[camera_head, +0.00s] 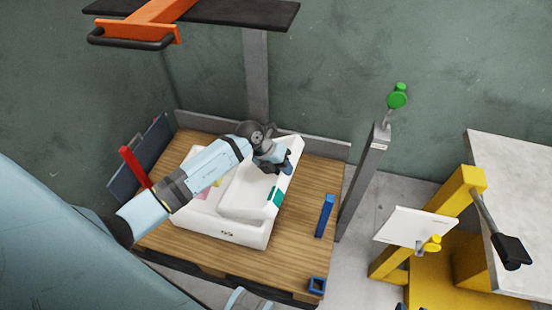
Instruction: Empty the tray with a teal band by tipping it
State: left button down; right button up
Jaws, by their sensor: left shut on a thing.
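The white tray with a teal band (239,200) is in the middle of the head view, over the wooden platform. The teal band (275,197) shows near its right corner. My left gripper (285,166) is shut on the tray's far right side; its fingertips are partly hidden by the hand. The tray looks tilted and overlaps a larger white container (222,233) beneath it. I cannot tell whether the two touch. Pink and yellow bits show in the container's left part, partly behind my forearm.
A red post (135,166) stands left, a grey post (358,185) right. An orange press part (150,22) hangs above. A yellow frame (458,205) stands right.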

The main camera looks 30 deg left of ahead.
pick_arm(q)
jog(key=d+f+g+y+b, duration=0.1)
jog(key=d+f+y, duration=0.2)
jog(key=f+y, duration=0.3)
jog(key=shift+w+d+f, duration=0.15)
jog(key=shift+w+f, duration=0.15)
jog(key=shift+f, duration=2.2)
